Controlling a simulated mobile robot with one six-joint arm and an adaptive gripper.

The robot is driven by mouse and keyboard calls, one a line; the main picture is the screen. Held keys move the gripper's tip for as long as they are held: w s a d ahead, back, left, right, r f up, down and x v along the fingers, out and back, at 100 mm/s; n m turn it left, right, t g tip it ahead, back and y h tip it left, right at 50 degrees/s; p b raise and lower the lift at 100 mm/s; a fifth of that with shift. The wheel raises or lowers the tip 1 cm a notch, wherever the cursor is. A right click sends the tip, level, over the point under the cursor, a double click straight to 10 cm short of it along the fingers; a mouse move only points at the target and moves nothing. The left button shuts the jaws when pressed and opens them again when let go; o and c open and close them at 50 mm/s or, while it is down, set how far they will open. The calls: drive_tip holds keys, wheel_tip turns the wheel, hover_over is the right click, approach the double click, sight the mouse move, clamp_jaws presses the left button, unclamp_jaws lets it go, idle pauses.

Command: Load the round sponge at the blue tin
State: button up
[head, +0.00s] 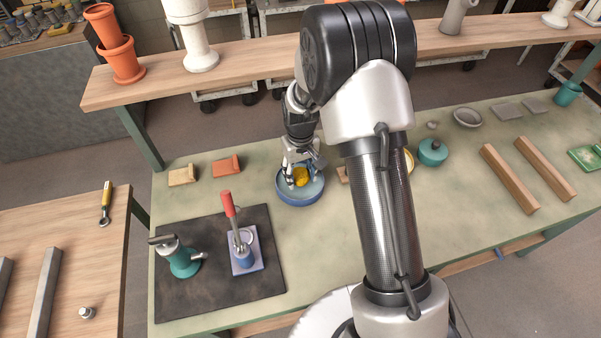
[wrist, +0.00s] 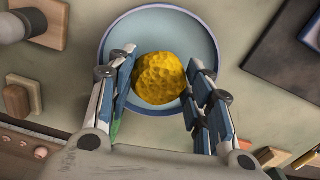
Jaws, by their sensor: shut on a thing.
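The round sponge (wrist: 160,78) is yellow and pitted. It also shows in the head view (head: 301,177). My gripper (wrist: 158,88) is shut on it, with one finger at each side. The blue tin (wrist: 112,42) is a round, shallow blue dish with a pale inside, and in the head view (head: 300,200) it stands on the green worktop. The sponge is over the inside of the tin, within its rim as seen in both views. I cannot tell whether it touches the tin's bottom. My fingers partly hide the near side of the tin.
A dark mat (head: 200,293) left of the tin bears a red-handled tool (head: 230,207) and a green device (head: 182,262). An orange block (head: 226,167) and a tan one (head: 182,176) lie behind. A raised wooden shelf (head: 260,60) spans the back.

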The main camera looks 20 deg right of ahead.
sight(301, 174)
drive_tip(key=shift+f+b, duration=0.35)
drive_tip(key=shift+f, duration=0.25)
idle(1.5)
drive_tip(key=shift+r+p, duration=2.5)
drive_tip(key=shift+r, duration=1.1)
